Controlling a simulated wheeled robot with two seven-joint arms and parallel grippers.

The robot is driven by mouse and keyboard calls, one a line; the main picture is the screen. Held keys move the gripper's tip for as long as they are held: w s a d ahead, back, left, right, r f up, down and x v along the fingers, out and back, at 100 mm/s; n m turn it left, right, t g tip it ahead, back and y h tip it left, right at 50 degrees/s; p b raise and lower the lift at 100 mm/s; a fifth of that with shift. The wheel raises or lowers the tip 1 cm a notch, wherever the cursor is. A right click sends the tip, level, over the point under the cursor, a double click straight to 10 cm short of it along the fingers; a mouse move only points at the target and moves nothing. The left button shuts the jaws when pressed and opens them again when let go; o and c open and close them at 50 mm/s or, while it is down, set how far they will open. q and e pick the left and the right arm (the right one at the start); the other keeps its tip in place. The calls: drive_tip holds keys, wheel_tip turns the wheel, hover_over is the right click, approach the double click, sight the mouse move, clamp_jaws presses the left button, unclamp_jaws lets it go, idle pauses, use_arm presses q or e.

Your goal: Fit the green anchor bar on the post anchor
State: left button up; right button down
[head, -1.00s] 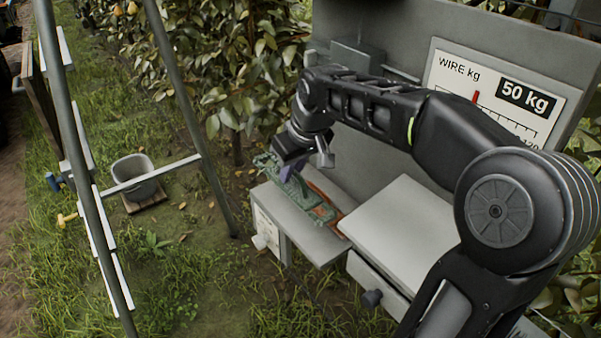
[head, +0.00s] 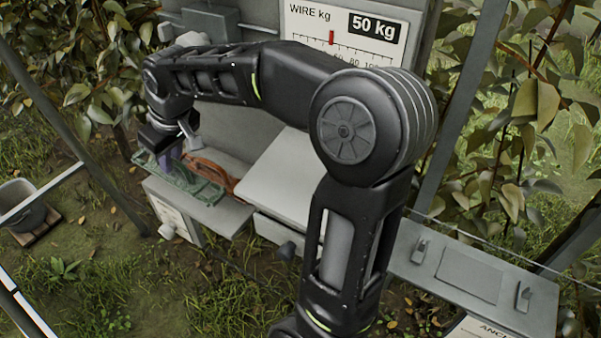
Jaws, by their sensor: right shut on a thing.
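The green anchor bar (head: 188,187) is at the left end of a grey shelf (head: 222,218), at or just above its surface; I cannot tell if it touches. My right gripper (head: 168,153) is over its far left end, pointing down and shut on it, with a purple part showing at the fingers. The fingertips are small and partly hidden. The post anchor appears to be the grey ledge (head: 455,275) at the lower right, with two upright clips and a label partly reading "ANC". My left gripper is not in view.
An orange-brown bar (head: 212,170) lies close behind the green one. A grey box with a drawer (head: 285,190) stands right of the shelf, below the "50 kg" gauge panel (head: 345,30). Between it and the ledge, my right arm blocks the view. A bucket (head: 22,205) stands at left.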

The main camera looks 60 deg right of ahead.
drive_tip(key=w+a+f, duration=0.3)
drive_tip(key=a+f, duration=1)
drive_tip(key=a, duration=0.3)
drive_tip(key=shift+w, duration=0.2)
